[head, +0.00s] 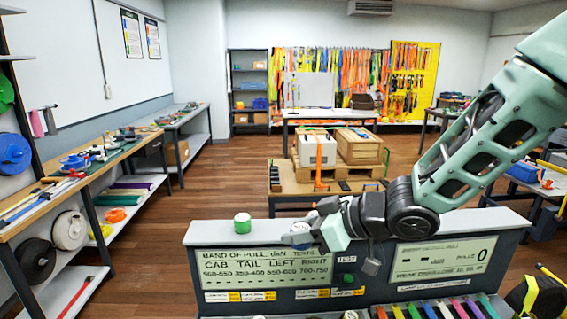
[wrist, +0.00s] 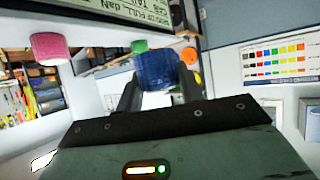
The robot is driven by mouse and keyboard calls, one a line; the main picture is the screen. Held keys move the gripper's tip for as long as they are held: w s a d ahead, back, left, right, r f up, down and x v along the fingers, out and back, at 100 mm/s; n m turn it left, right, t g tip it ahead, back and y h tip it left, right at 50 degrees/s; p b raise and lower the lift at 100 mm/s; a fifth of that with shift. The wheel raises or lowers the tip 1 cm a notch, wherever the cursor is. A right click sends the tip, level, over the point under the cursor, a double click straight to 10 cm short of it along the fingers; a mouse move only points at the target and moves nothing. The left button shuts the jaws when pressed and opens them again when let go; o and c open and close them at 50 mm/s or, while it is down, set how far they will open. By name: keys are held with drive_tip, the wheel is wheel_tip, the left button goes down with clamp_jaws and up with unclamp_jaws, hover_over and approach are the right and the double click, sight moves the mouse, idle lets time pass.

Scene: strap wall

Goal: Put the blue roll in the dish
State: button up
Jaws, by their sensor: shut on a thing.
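My gripper (head: 312,233) is above the top edge of the grey console in the head view. In the wrist view its two dark fingers (wrist: 159,84) are shut on the blue roll (wrist: 157,68), one on each side. In the head view a small blue-grey rounded thing (head: 297,238) shows at the gripper's left end; I cannot tell whether it is the roll or part of something below it. I cannot make out the dish for certain in either view.
A green roll (head: 242,223) stands on the console (head: 215,237) top, left of my gripper. The wrist view also shows a pink roll (wrist: 50,46) and an orange round thing (wrist: 190,57). Coloured strips (head: 440,309) line the console's front. Workbenches stand at left.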

drive_tip(key=w+d+f+m+t+h, duration=0.25)
drive_tip(key=d+f+m+h, duration=0.3)
drive_tip(key=d+f, duration=0.8)
drive_tip(key=w+d+f+m+t+h, duration=0.2)
drive_tip(key=d+f+m+t+h, duration=0.25)
drive_tip(key=d+f+m, duration=0.8)
drive_tip(key=d+f+n+b, duration=0.1)
drive_tip(key=n+b, duration=0.1)
drive_tip(key=d+f+n+b, duration=0.1)
drive_tip(key=n+b, duration=0.1)
drive_tip(key=d+f+n+b, duration=0.1)
drive_tip(key=f+b, duration=0.1)
drive_tip(key=shift+s+n+g+h, duration=0.15)
drive_tip(key=shift+n+g+h, duration=0.15)
drive_tip(key=shift+n+g, duration=0.1)
drive_tip(key=shift+s, duration=0.2)
drive_tip(key=v, duration=0.4)
drive_tip(key=shift+s+r, duration=0.1)
drive_tip(key=shift+s, duration=0.25)
